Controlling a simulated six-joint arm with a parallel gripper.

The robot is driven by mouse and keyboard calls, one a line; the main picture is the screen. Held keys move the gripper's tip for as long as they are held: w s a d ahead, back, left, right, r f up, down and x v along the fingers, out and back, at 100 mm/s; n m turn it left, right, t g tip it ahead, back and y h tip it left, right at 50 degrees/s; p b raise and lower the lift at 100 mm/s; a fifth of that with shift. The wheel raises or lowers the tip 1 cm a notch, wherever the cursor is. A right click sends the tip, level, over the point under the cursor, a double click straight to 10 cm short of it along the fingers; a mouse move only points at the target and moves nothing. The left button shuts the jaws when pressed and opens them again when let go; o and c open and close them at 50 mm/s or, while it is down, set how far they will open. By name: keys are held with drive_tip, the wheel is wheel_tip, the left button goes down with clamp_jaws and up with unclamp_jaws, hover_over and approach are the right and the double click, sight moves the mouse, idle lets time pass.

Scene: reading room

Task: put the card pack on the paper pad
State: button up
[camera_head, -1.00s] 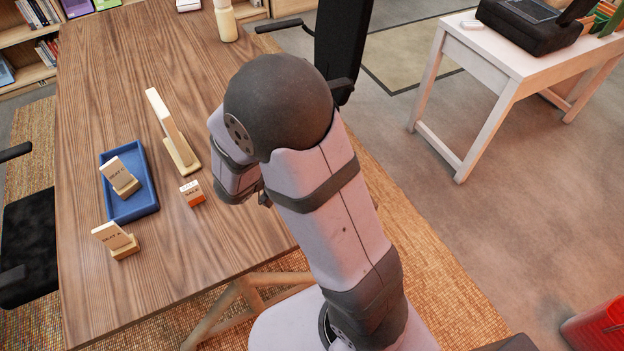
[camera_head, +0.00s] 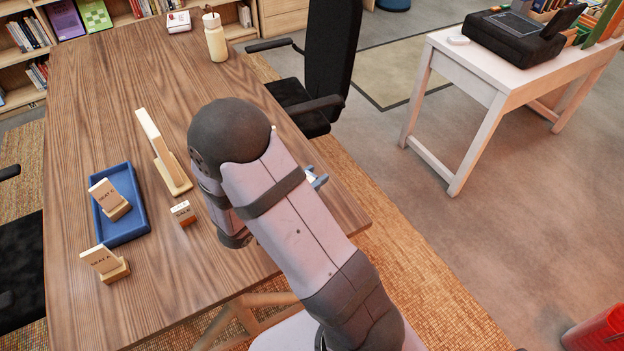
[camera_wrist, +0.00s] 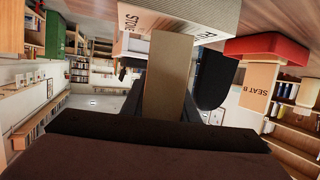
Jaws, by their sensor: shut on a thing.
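My gripper (camera_head: 317,179) shows only partly at the right of my arm, over the table's right edge. A dark brown surface fills the bottom of the wrist view, too close to name. A small white block (camera_head: 178,22) with a dark red part lies at the table's far end.
The table's middle back is clear.

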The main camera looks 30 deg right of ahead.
drive_tip(key=shift+f, duration=0.35)
drive_tip(key=shift+f, duration=0.2)
drive_tip(key=o, duration=1.1)
drive_tip(key=shift+r, duration=0.1)
drive_tip(key=shift+r, duration=0.15)
drive_tip(key=v, duration=1.2)
drive_tip(key=shift+w+b, duration=0.1)
drive_tip(key=shift+b, duration=0.25)
